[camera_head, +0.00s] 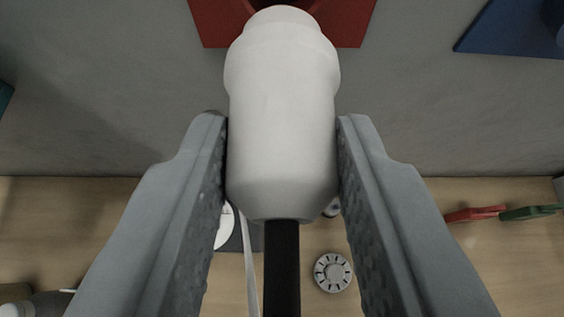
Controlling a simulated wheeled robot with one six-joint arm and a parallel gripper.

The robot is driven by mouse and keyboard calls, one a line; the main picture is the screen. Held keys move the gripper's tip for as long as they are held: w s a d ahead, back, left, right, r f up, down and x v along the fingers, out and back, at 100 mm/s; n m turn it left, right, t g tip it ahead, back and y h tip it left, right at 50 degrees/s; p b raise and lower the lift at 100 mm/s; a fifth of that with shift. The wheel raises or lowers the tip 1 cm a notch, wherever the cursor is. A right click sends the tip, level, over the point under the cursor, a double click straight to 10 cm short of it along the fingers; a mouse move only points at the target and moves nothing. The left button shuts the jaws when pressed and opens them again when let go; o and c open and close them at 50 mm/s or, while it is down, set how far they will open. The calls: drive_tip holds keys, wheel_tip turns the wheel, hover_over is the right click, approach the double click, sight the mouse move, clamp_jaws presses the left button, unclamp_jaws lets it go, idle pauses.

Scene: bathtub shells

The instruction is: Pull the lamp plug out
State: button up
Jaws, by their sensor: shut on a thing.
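The plug (282,110) is a white, rounded body in the upper middle of the view. Its far end is at a red plate (210,22) on the grey wall, and it overlaps a dark round opening there. I cannot tell how far its end sits in that opening. A black cord (281,270) runs from its near end toward the bottom of the view. My gripper (282,135) is shut on the plug, with one grey finger on each side of the white body. The lamp cannot be made out.
A blue plate (515,27) is on the wall at the upper right. Below, a wooden surface (85,225) holds a grey round dial-like piece (333,272), a red clip-like thing (474,214) and a green one (530,212). A pale strip (248,270) lies beside the cord.

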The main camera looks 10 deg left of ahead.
drive_tip(key=shift+s, duration=0.1)
drive_tip(key=s, duration=0.2)
drive_tip(key=s+d, duration=0.1)
drive_tip(key=s, duration=0.1)
drive_tip(key=shift+s, duration=0.35)
idle(0.6)
